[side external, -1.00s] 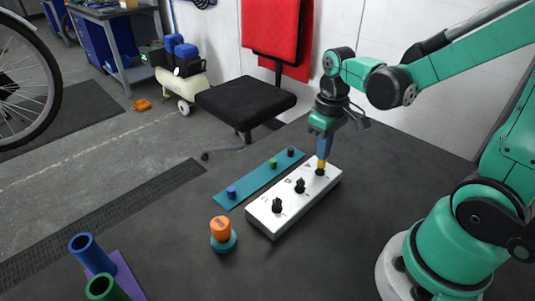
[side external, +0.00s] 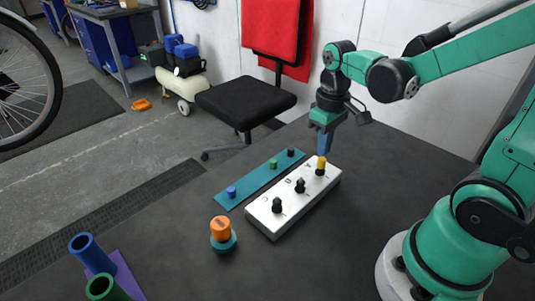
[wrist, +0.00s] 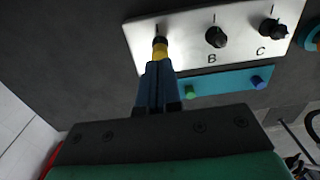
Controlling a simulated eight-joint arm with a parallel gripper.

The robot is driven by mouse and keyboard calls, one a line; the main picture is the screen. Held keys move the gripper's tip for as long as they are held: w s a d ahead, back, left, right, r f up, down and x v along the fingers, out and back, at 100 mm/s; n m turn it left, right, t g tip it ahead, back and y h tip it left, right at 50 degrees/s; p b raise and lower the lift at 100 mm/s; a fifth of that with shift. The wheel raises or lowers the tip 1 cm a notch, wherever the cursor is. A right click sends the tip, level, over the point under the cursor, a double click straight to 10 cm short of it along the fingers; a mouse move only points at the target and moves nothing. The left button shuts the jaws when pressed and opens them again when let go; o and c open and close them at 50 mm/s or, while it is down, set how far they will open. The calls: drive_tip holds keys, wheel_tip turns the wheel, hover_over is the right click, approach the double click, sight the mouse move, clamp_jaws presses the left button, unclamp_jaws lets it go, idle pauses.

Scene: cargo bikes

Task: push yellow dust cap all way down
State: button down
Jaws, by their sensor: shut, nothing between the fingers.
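The yellow dust cap (side external: 321,162) sits upright on the black fitting at position A, at the far end of the white board (side external: 262,222). Black fitting still shows below the cap. My gripper (side external: 325,152) is shut and empty, with its blue fingertips just above the cap. In the wrist view the fingertips (wrist: 158,66) overlap part of the cap (wrist: 160,47), so the exact gap is hard to judge.
Bare black fittings stand at B (side external: 300,186) and C (side external: 277,206). A teal strip (side external: 251,187) with blue, green and black caps lies left of the board. An orange-topped piece (side external: 220,228) stands in front. Blue (side external: 92,252) and green tubes (side external: 106,288) are at lower left.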

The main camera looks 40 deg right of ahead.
sight(322, 159)
drive_tip(key=shift+r, duration=2.35)
drive_tip(key=a+r+t, duration=0.1)
drive_tip(key=a+t, duration=0.5)
drive_tip(key=t, duration=0.1)
drive_tip(key=shift+w+a, duration=0.25)
drive_tip(key=shift+w, duration=0.05)
